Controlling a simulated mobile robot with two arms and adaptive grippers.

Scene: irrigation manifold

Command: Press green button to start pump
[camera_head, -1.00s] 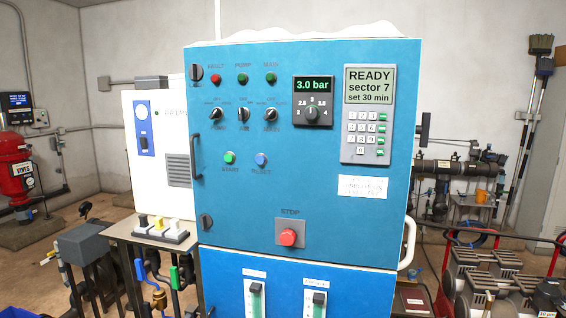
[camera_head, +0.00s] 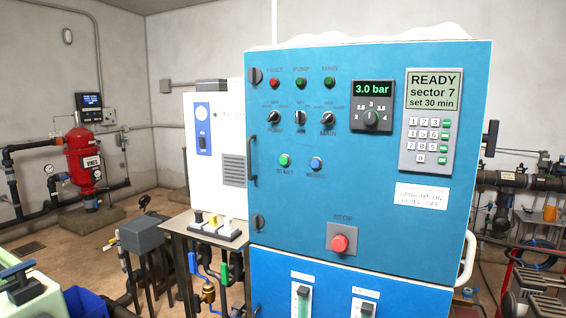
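The green start button (camera_head: 285,160) is on the blue control cabinet door (camera_head: 380,250), at mid-height on its left side. A blurred label is below it. A blue button (camera_head: 316,163), its label hard to read, is just to its right. A red STOP button (camera_head: 339,243) is lower down on a grey plate. The display (camera_head: 433,91) reads "READY, sector 7, set 30 min", and a gauge readout (camera_head: 373,88) shows 3.0 bar. Neither of my grippers is in view.
A white cabinet (camera_head: 207,170) stands left of the blue one. A red tank (camera_head: 84,165) and pipes are at the far left. A blue bin (camera_head: 88,303) is at the lower left.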

